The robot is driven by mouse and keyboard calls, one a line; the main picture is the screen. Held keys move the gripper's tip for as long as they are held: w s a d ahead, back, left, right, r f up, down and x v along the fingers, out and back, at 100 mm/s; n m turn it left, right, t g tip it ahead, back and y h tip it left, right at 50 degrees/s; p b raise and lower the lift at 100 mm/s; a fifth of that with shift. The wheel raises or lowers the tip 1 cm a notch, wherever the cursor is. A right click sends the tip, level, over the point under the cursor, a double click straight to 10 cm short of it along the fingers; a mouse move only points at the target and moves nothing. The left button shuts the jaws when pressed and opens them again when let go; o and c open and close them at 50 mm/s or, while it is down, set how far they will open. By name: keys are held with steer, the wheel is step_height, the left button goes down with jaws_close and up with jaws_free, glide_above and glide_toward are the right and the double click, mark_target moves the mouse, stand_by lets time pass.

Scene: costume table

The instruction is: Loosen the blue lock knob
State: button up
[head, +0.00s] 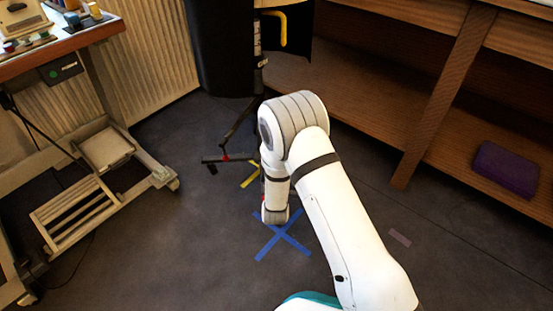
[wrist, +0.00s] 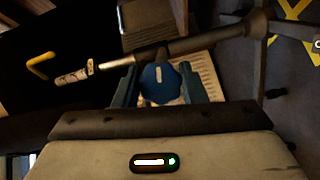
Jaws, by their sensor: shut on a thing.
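The blue lock knob (wrist: 160,84) has a white mark on its face and shows in the middle of the wrist view, beside a dark metal pole (wrist: 195,45). My gripper (wrist: 160,90) is shut on the knob, with one blue finger on each side of it. The pole runs across the wrist view, with a pale label on its left part. In the head view the stand's pole (head: 257,50) rises behind my arm. The knob and my gripper's fingers are hidden there by my arm.
The stand's legs (head: 228,158) spread over the dark floor. A table with a wheeled frame (head: 105,150) stands at left. Wooden shelving (head: 435,100) with a purple box (head: 505,168) is at right. A blue tape cross (head: 284,238) marks open floor. A yellow handle (head: 282,28) is near the pole.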

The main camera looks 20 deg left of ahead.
steer(key=shift+a, duration=0.1)
steer(key=o, duration=0.9)
steer(key=p+v, duration=0.3)
steer(key=v, duration=0.5)
steer(key=shift+w, duration=0.1)
